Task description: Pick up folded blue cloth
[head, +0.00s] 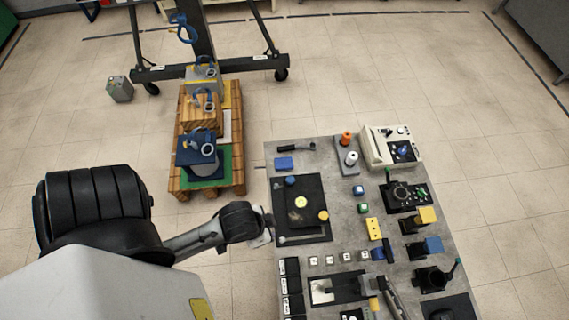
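A small flat blue piece (284,163), which looks like the folded blue cloth, lies on the grey table near its far left corner, just beyond a black tray. My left gripper (264,228) is at the table's left edge, beside the black tray and nearer to me than the blue piece, clearly apart from it. Its fingers are small and partly hidden by the wrist, so I cannot tell whether they are open. I cannot make out my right gripper in this view.
The black tray (285,222) holds a yellow disc and small knobs. A dark-handled tool (296,148) lies behind the blue piece. Orange and white spools (350,150) and a cream device (378,150) stand to the right. A wooden pallet (238,178) with blocks is on the floor left.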

